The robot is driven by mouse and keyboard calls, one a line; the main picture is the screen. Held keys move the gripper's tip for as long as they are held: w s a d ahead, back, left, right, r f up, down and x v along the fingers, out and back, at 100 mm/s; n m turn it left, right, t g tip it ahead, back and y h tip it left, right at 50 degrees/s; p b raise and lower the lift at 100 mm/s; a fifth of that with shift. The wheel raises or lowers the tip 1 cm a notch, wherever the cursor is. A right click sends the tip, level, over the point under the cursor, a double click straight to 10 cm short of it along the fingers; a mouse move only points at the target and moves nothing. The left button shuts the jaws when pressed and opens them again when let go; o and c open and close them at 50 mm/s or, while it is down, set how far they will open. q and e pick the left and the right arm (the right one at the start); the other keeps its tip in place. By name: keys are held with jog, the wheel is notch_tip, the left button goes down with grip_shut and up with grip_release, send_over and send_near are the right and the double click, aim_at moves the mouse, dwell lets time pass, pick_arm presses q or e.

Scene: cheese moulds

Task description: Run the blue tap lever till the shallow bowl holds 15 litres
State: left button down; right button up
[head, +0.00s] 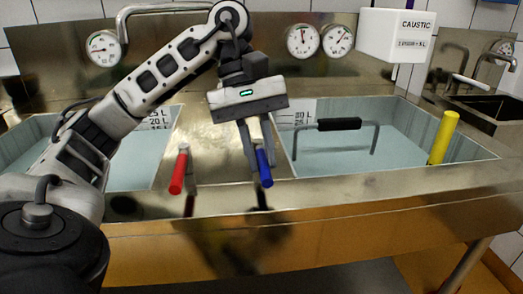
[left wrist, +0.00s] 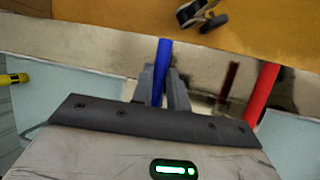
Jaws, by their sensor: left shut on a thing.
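The blue tap lever (head: 265,170) stands on the steel strip between the two bowls. My left gripper (head: 256,160) is shut on it from above. In the left wrist view the blue lever (left wrist: 163,57) comes out between the two fingers (left wrist: 162,88). The left bowl (head: 138,172) has a scale (head: 158,118) with marks around 25, 20 and 15 L, partly behind my arm. The right bowl (head: 335,165) has a scale (head: 300,113) whose 30 L and 20 L marks show in part. Both bowls show pale blue water; which is the shallower I cannot tell. My right gripper is out of view.
A red lever (head: 179,170) stands left of the blue one. A black-handled frame (head: 340,125) and a yellow cylinder (head: 443,138) stand in the right bowl. Round gauges (head: 303,41) and a white CAUSTIC box (head: 396,36) are at the back wall.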

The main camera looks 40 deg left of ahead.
pick_arm(q)
jog(key=c, duration=1.4)
grip_release()
jog(key=shift+a, duration=0.1)
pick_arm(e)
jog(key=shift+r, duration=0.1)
pick_arm(q)
jog(key=shift+o, duration=0.2)
